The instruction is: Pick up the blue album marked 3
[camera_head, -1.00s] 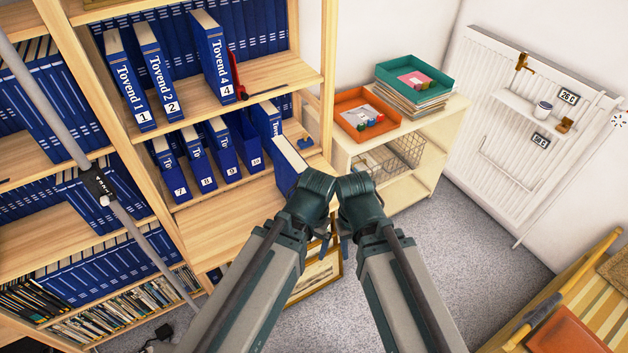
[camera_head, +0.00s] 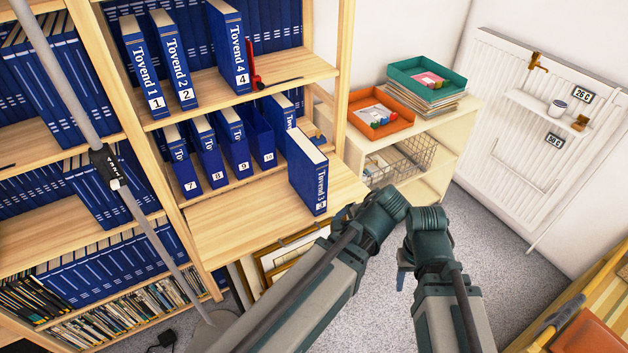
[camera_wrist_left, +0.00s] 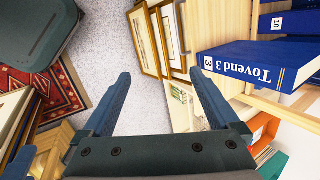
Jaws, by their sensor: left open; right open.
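The blue album marked 3 (camera_head: 308,182), lettered "Tovend 3", stands upright on the light wood board jutting from the bookcase, its spine facing out. In the left wrist view the album (camera_wrist_left: 250,64) is at the upper right, beside and apart from my left gripper's fingers. My left gripper (camera_wrist_left: 161,75) is open with nothing between its fingers. In the head view it is mostly hidden by its own wrist, just right of the board. My right gripper (camera_head: 402,278) shows only a blue finger below its wrist, apart from the album.
Albums 1, 2 and 4 (camera_head: 229,50) stand on the shelf above. Albums 7 to 10 (camera_head: 234,139) stand behind the board. A low cabinet with an orange tray (camera_head: 381,114) and a teal tray (camera_head: 426,82) is at right. Framed prints (camera_head: 268,262) lean below the board.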

